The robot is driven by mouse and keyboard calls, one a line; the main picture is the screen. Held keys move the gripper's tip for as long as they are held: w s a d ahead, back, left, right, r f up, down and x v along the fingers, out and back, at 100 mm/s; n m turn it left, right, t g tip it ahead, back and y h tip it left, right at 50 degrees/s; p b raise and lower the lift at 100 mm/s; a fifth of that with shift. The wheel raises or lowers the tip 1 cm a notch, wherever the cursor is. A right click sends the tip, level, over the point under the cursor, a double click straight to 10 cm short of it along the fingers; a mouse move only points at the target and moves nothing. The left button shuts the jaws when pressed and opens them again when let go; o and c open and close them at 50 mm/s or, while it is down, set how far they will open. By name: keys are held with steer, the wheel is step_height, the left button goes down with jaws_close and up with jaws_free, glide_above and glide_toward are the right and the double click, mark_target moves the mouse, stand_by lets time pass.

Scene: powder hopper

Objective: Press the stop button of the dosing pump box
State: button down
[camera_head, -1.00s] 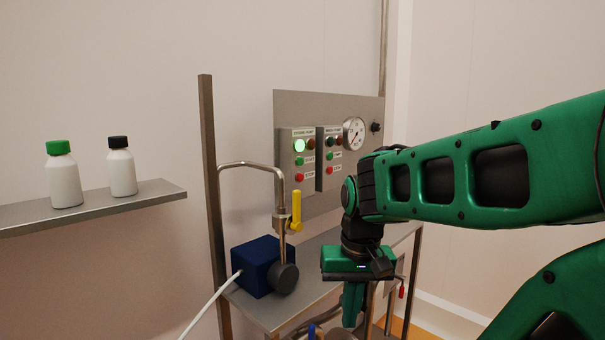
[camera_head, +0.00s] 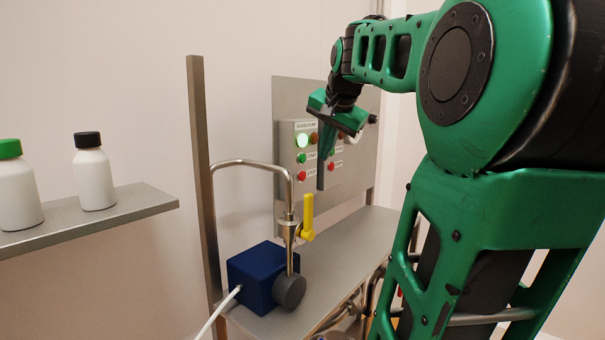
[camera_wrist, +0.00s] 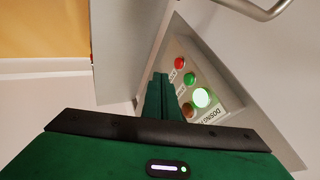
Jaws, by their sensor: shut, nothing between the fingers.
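The dosing pump box (camera_head: 287,160) is the left grey box on the panel. Its lit green lamp (camera_head: 301,140), green start button (camera_head: 301,158) and red stop button (camera_head: 301,175) show in a column, with a dark amber lamp beside the lit one. In the wrist view, the stop button (camera_wrist: 180,63) and the lit lamp (camera_wrist: 201,97) are right of my fingers. My gripper (camera_head: 322,186) is shut and empty, pointing down in front of the box's right edge. In the wrist view, the fingertips (camera_wrist: 161,75) appear left of the stop button. I cannot tell the remaining gap.
A second box with a red button (camera_head: 331,167) sits just right, partly hidden by my gripper. A pipe with a yellow-handled valve (camera_head: 308,215) and a blue pump block (camera_head: 255,278) stand below. Two bottles stand on the left shelf (camera_head: 140,203).

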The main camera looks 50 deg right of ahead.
steer(key=w+d+f, duration=0.3)
steer(key=w+f, duration=0.5)
steer(key=shift+w, duration=0.35)
steer(key=shift+w+r, duration=0.1)
steer(key=shift+w, duration=0.75)
steer(key=shift+a, duration=0.1)
glide_toward(302, 173)
steer(key=s, duration=0.2)
steer(key=s+r, duration=0.1)
steer(key=s, duration=0.2)
steer(key=shift+s, duration=0.25)
